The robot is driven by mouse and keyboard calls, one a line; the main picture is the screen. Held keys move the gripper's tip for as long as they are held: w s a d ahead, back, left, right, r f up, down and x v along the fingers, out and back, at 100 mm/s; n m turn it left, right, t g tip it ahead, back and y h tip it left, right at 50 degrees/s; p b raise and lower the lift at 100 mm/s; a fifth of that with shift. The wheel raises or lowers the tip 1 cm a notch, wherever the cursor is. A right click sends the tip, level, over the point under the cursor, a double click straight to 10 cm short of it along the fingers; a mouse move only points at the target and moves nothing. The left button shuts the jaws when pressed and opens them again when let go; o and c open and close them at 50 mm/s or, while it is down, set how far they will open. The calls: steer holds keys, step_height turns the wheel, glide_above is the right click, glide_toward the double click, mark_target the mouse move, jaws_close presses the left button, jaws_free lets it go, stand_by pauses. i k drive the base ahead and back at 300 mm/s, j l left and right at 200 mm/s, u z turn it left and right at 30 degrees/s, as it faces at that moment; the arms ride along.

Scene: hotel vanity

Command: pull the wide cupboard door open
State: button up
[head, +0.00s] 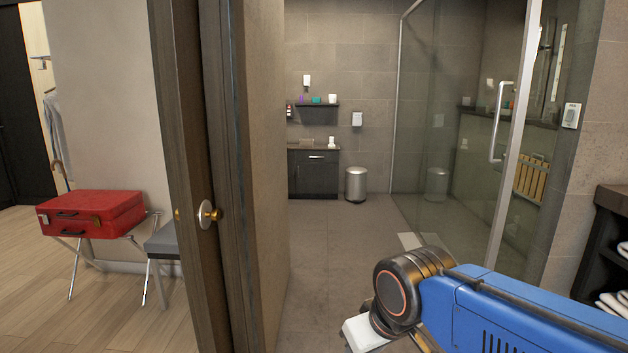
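A small dark vanity cabinet (315,172) stands far off against the back wall of the bathroom. It has a drawer with a pale bar handle (316,157) at the top. Below it is a dark front that looks like a wide cupboard door (317,180), with a narrower panel to its left. These fronts look shut; the door's own handle is too small to tell. My blue arm reaches in from the lower right, well short of the cabinet. My gripper's fingers do not show in the head view.
A wooden door with a round knob (208,214) stands at left centre. A glass shower door (508,140) is on the right. A metal bin (356,184) stands right of the cabinet. The tiled floor (335,240) between is clear. A red suitcase (92,213) rests on a stand at left.

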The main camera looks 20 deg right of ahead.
mark_target(311, 178)
steer(key=i+l+z, duration=0.25)
steer(key=i+z, duration=0.2)
steer(key=i, duration=0.15)
steer(key=i+z, duration=0.35)
steer(key=i, duration=3.05)
steer(key=i+u, duration=0.1)
steer(key=i, duration=0.45)
steer(key=i+l+u, duration=0.1)
steer(key=i, duration=0.45)
steer(key=i+l, duration=0.2)
steer(key=i, duration=0.35)
steer(key=i+l+u, duration=0.1)
steer(key=i+u, duration=0.2)
steer(key=i, duration=0.1)
